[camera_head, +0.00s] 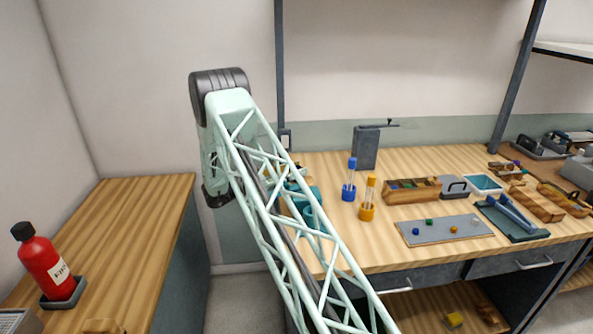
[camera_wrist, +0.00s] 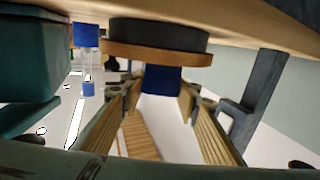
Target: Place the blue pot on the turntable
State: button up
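In the wrist view, which is upside down, the turntable (camera_wrist: 155,53) is a round wooden disc on a dark base. A blue pot (camera_wrist: 162,80) meets the disc's upper face and appears to stand on it. My gripper (camera_wrist: 162,95) has one tan finger on each side of the pot. I cannot tell whether the fingers press on it or leave a small gap. In the head view, my pale green arm hides the turntable and this pot. A blue holder (camera_head: 348,193) with a blue-topped glass rod stands nearby, and it also shows in the wrist view (camera_wrist: 86,36).
An orange holder (camera_head: 367,211) with a rod stands right of the blue one. A grey stand (camera_head: 366,149) rises behind. A grey board with small coloured pieces (camera_head: 444,238), a wooden tray (camera_head: 412,198) and a blue-rimmed tub (camera_head: 483,184) lie farther right.

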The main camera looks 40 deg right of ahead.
jog(key=o, duration=0.5)
jog(key=shift+c, duration=0.2)
jog(key=shift+r, duration=0.15)
jog(key=shift+a, duration=0.15)
jog(key=w+a+p, duration=0.2)
jog(key=a, duration=0.9)
jog(key=shift+w+a, duration=0.15)
jog(key=shift+a, duration=0.15)
jog(key=shift+w+r, duration=0.1)
